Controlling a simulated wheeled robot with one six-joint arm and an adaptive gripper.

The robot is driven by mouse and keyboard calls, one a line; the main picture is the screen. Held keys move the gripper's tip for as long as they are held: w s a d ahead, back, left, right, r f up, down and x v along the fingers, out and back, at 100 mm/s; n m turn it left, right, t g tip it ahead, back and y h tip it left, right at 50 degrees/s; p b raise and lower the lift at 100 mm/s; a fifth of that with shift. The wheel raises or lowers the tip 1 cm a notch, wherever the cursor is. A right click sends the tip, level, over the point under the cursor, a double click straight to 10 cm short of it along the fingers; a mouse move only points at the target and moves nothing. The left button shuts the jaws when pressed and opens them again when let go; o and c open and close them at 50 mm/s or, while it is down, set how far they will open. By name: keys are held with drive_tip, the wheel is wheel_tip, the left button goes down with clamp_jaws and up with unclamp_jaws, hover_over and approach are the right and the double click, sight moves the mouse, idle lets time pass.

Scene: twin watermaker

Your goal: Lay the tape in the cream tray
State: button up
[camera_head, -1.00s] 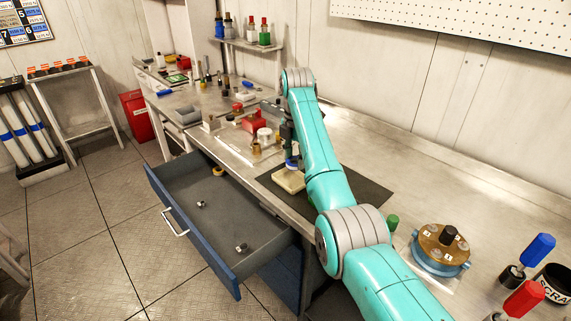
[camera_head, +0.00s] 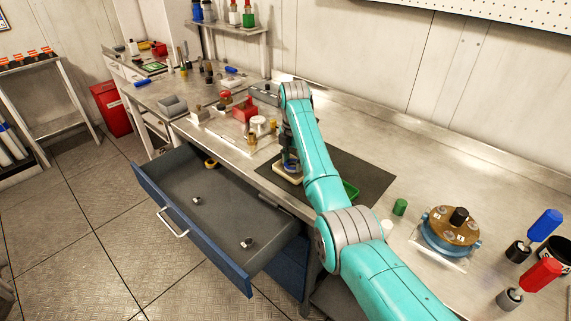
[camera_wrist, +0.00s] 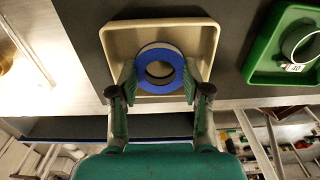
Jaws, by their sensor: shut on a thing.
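The tape is a blue ring with a pale inner band, seen in the wrist view (camera_wrist: 160,68). My gripper (camera_wrist: 160,84) is shut on it, with a finger at each side of the ring. The cream tray (camera_wrist: 119,38) lies directly below the tape in that view, and the tape is within the outline of its rim. I cannot tell whether the tape touches the tray floor. In the head view the cream tray (camera_head: 286,179) shows in part beneath my gripper (camera_head: 290,167), at the bench's front edge, and the arm hides much of it.
A green tray (camera_wrist: 258,68) with a pale ring in it stands right of the cream tray on a dark mat (camera_head: 372,180). An open drawer (camera_head: 215,215) juts out below the bench. A red box (camera_head: 244,110) and several small items stand further left.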

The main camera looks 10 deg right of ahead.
drive_tip(key=shift+d+f, duration=0.1)
drive_tip(key=shift+f, duration=0.45)
drive_tip(key=shift+f, duration=0.1)
drive_tip(key=o, duration=0.9)
drive_tip(key=shift+o, duration=0.2)
